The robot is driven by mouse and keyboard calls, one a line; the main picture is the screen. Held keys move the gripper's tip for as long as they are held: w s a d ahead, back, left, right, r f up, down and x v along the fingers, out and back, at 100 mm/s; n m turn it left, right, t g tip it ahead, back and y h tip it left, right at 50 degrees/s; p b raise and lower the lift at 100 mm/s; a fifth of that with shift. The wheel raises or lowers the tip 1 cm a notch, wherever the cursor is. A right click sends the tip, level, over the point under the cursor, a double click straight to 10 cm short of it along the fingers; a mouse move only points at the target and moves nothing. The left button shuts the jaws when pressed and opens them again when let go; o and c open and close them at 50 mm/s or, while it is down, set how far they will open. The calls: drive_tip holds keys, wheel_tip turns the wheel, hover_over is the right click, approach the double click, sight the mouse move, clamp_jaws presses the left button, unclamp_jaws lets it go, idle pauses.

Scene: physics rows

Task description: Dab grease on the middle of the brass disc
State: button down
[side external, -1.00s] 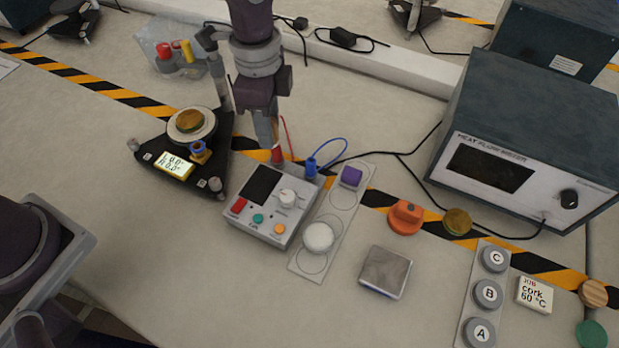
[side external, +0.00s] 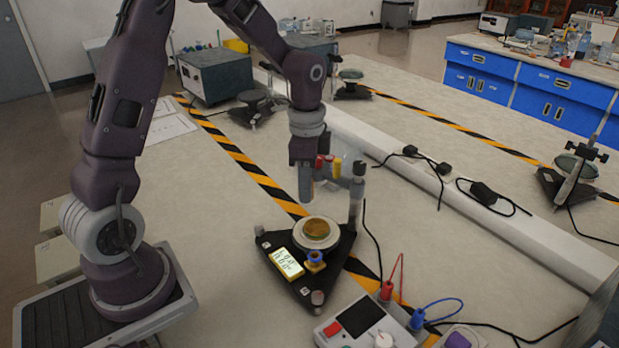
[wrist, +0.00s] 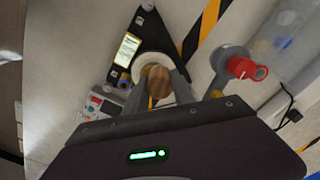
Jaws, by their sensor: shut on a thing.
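The brass disc (side external: 316,227) lies flat on the round white top (side external: 301,242) of the black three-cornered stand (side external: 337,262). My gripper (side external: 305,200) points down above the stand, its tips a little over the disc in the side view; the exact gap is unclear. In the wrist view my gripper (wrist: 160,92) is shut on a brown, rounded thing (wrist: 158,84), seen nearly end-on, so what it is cannot be told. That thing hides most of the disc there, with the white top (wrist: 148,60) around it. No grease is discernible on the disc.
A grey post (side external: 355,200) rises right beside the disc. Red-capped and yellow-capped containers (side external: 325,165) stand close behind my gripper. The control box (side external: 358,325), with red and blue leads, is at front right.

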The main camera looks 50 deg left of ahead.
wheel_tip(320, 180, down, 5)
drive_tip(key=shift+f, duration=0.1)
drive_tip(key=shift+d+f, duration=0.15)
drive_tip(key=shift+d, duration=0.1)
drive_tip(key=shift+d+f, duration=0.1)
drive_tip(key=shift+d, duration=2.95)
drive_tip(key=shift+w+a, duration=0.1)
drive_tip(key=shift+a, duration=3.3)
drive_tip(key=shift+w+d, duration=0.25)
drive_tip(key=shift+d, duration=3.1)
drive_tip(key=shift+a, duration=2.95)
drive_tip(key=shift+a+r, duration=0.2)
drive_tip(key=shift+r, duration=0.45)
drive_tip(key=shift+a+r, duration=0.15)
drive_tip(key=shift+r, duration=0.45)
drive_tip(key=shift+s+r, duration=0.1)
drive_tip(key=shift+r, duration=2.8)
